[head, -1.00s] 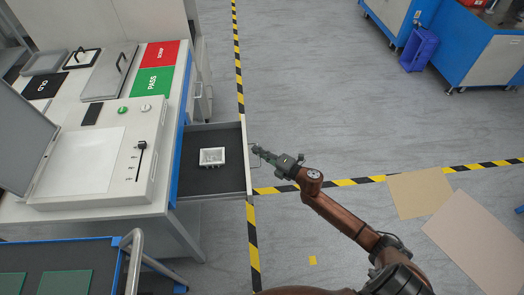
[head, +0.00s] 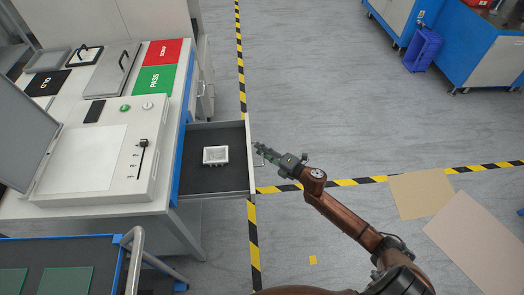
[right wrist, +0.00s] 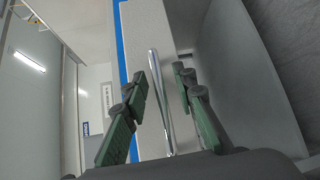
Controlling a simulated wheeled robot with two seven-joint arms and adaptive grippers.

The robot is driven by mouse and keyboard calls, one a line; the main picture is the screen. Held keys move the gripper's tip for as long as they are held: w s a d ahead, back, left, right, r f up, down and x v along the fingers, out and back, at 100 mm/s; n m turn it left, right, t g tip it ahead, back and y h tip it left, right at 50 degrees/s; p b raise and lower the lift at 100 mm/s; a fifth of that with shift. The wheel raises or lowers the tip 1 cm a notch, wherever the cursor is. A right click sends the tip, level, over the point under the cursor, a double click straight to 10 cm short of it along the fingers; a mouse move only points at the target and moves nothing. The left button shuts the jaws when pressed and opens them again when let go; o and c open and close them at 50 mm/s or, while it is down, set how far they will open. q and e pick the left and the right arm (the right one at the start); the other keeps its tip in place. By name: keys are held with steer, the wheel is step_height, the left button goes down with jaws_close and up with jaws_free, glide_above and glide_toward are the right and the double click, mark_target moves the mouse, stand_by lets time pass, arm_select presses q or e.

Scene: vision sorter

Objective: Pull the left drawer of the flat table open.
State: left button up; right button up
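The flat table (head: 175,120) stands at the left of the head view. Its drawer (head: 230,183) is pulled out to the right and shows a dark liner. A small white square tray-like part (head: 216,155) lies in it. A metal bar handle (right wrist: 161,110) runs along the drawer front (right wrist: 150,75) in the right wrist view. My right gripper (head: 257,147) is at the drawer front. In the right wrist view its green and dark fingers (right wrist: 160,75) stand apart on either side of the handle, with gaps beside it. My left gripper is not in view.
The table top holds a light box (head: 150,175), a green PASS mat (head: 155,80) and a red mat (head: 163,52). A cart with a metal rail (head: 131,245) stands at lower left. Yellow-black tape (head: 350,182) marks the floor. Open floor (head: 320,90) lies right of the drawer.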

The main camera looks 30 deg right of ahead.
steer(key=shift+s+d, duration=0.1)
steer(key=shift+s, duration=0.15)
steer(key=v, duration=1.1)
steer(key=shift+s, duration=0.2)
steer(key=shift+d, duration=0.1)
